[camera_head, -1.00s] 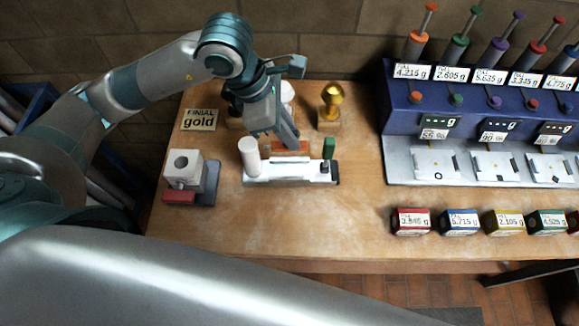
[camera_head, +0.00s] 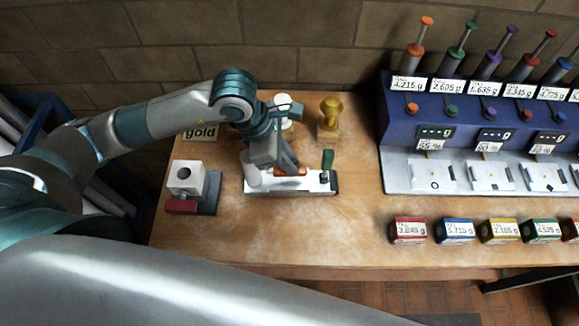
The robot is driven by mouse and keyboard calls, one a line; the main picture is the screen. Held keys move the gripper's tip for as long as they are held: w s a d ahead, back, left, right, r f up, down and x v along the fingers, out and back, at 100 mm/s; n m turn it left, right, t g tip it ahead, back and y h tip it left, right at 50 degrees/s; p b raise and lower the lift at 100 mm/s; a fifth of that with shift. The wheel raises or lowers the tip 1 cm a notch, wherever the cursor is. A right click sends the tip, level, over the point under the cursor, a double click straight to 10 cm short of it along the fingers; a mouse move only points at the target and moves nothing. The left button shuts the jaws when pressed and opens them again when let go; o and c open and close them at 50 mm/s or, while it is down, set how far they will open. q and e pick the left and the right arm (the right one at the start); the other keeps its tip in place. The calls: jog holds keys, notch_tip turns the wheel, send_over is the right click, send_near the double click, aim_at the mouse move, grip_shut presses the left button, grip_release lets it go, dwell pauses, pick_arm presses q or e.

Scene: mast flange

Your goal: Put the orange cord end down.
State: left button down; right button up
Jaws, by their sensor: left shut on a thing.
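The orange cord end (camera_head: 291,171) shows as a short orange piece at the fingertips of my left gripper (camera_head: 287,164). The gripper is shut on it, low over the white fixture (camera_head: 290,186) on the wooden bench. The fingers hide part of the cord end; I cannot tell whether it touches the fixture. A pale cylinder (camera_head: 251,172) is at the fixture's left end and a green-handled part (camera_head: 327,160) stands at its right end. My right gripper is not in view.
A white block with a hole (camera_head: 187,177) sits on a grey and red stand at left. A gold finial (camera_head: 329,112) stands behind the fixture. A blue dispenser rack (camera_head: 470,120) and several coloured boxes (camera_head: 408,230) are at right. The front of the bench is clear.

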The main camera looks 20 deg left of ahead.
pick_arm(q)
notch_tip(320, 180, down, 3)
jog(key=shift+r+p, duration=0.1)
jog(key=shift+p, duration=0.45)
jog(key=shift+f, duration=0.3)
jog(key=shift+f, duration=0.1)
jog(key=shift+f, duration=0.1)
jog(key=c, duration=1.9)
grip_release()
jog(key=shift+o, duration=0.8)
